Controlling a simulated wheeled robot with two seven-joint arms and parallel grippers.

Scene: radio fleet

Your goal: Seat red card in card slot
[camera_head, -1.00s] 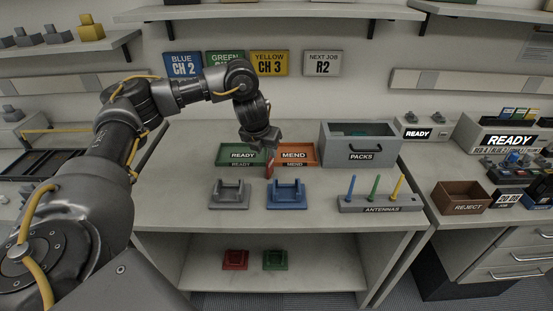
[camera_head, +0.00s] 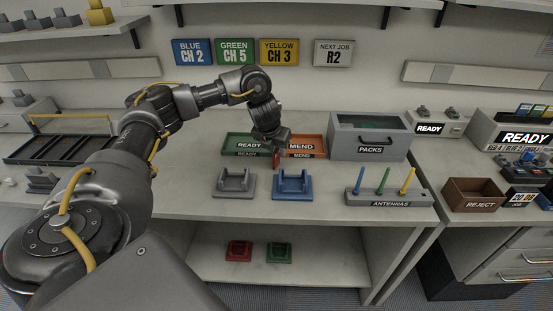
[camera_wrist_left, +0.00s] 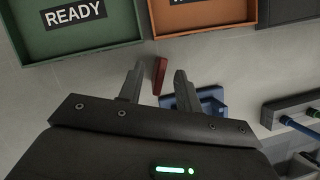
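A small red card (camera_wrist_left: 159,74) shows between the two fingers of my left gripper (camera_wrist_left: 158,84) in the left wrist view. A gap shows on each side of it, so the gripper looks open around or above the card. In the head view the red card (camera_head: 276,158) shows just below my left gripper (camera_head: 277,147), in front of the green READY tray (camera_head: 230,151) and orange MEND tray (camera_head: 318,151). I cannot make out its base. A grey cradle (camera_head: 234,184) and a blue cradle (camera_head: 292,186) stand in front. I cannot tell which part is the card slot. My right gripper is not in view.
A grey PACKS bin (camera_head: 369,151) stands right of the trays. An ANTENNAS rack (camera_head: 392,199) with blue, green and yellow rods is at the front right. A brown REJECT box (camera_head: 474,207) is farther right. Red (camera_head: 238,252) and green (camera_head: 280,254) pieces sit on the lower shelf.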

